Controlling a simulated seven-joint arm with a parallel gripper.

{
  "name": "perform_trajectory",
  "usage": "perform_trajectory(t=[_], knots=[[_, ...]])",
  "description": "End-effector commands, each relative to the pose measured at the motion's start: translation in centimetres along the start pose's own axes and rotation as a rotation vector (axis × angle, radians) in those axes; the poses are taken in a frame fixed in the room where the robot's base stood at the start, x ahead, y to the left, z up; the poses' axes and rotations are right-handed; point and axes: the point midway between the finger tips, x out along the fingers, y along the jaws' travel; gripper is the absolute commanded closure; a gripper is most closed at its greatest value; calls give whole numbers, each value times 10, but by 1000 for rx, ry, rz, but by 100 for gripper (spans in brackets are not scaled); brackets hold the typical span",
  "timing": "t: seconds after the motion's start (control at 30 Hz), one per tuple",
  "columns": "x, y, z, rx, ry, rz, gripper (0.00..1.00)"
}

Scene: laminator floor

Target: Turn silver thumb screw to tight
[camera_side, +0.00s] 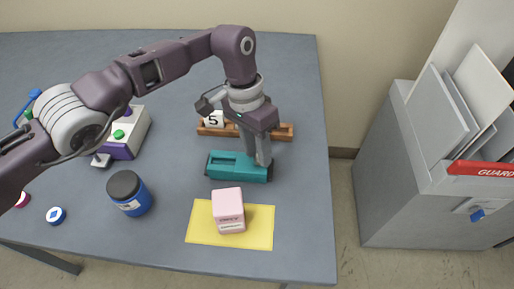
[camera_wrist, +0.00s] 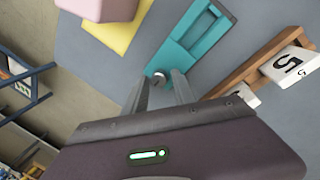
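The silver thumb screw (camera_wrist: 160,77) shows in the wrist view as a small round grey head near the end of the teal fixture (camera_wrist: 207,37). In the side view the teal fixture (camera_side: 230,167) lies on the table, and the screw is hidden at its right end, behind my fingers. My gripper (camera_side: 264,162) points down at that end. In the wrist view my gripper (camera_wrist: 159,84) has its two fingers apart, one on each side of the screw head in the picture. I cannot tell whether they touch it.
A wooden rail (camera_side: 283,131) with a "5" block (camera_side: 214,119) stands behind the fixture. A pink box (camera_side: 228,208) sits on a yellow sheet (camera_side: 258,228) in front. A blue jar (camera_side: 131,196) stands left. The table's right edge is close by.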

Motion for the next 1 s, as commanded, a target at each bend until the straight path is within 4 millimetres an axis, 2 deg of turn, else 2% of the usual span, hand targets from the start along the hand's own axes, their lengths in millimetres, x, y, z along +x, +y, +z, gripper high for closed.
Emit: perform_trajectory(t=[0.7, 0.87, 1.0], knots=[[-1, 1, 1, -32, 4, 3, 54], [-1, 1, 3, -222, 42, 2, 54], [0, 2, 5, -532, 109, -2, 54]])
